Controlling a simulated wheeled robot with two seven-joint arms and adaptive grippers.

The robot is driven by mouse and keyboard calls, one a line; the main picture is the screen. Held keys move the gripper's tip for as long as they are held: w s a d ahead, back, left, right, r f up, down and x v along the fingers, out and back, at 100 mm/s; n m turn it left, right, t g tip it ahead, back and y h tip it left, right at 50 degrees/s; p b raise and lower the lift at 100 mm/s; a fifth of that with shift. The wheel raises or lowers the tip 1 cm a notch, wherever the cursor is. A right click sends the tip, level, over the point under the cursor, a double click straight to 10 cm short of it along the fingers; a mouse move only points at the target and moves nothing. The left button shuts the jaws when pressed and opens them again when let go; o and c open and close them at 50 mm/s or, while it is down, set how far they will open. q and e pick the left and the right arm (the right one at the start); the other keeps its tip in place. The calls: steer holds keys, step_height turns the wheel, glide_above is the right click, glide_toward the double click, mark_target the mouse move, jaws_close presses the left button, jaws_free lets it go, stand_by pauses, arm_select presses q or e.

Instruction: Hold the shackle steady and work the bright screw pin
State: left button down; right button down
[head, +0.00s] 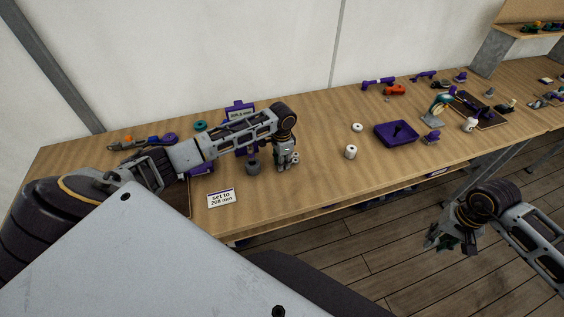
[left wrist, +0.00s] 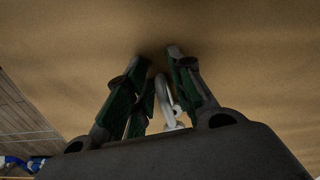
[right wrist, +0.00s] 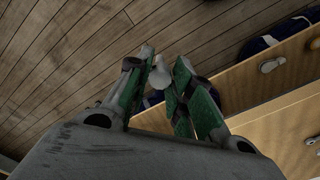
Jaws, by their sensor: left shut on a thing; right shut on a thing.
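My left gripper (head: 286,165) points down at the tabletop, shut on the grey metal shackle. In the left wrist view the curved bow of the shackle (left wrist: 165,92) shows between the green-padded fingers (left wrist: 160,55); the rest is hidden. A small bit of it shows beside the fingers in the head view (head: 295,158). My right gripper (head: 432,240) is off the table's front edge, over the floor. In the right wrist view its fingers (right wrist: 165,58) are shut on a small bright piece that looks like the screw pin (right wrist: 160,74). The pin is apart from the shackle.
A "set to 208 mm" card (head: 221,198) and a dark grey cylinder (head: 253,168) are left of my left gripper. The table's front edge (head: 330,205) lies between my grippers.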

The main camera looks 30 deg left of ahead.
arm_select(q)
steer(key=shift+f, duration=0.1)
steer(key=c, duration=1.2)
jaws_free()
steer(key=shift+o, duration=0.2)
step_height(320, 180, up, 12)
steer(key=shift+s+f, duration=0.1)
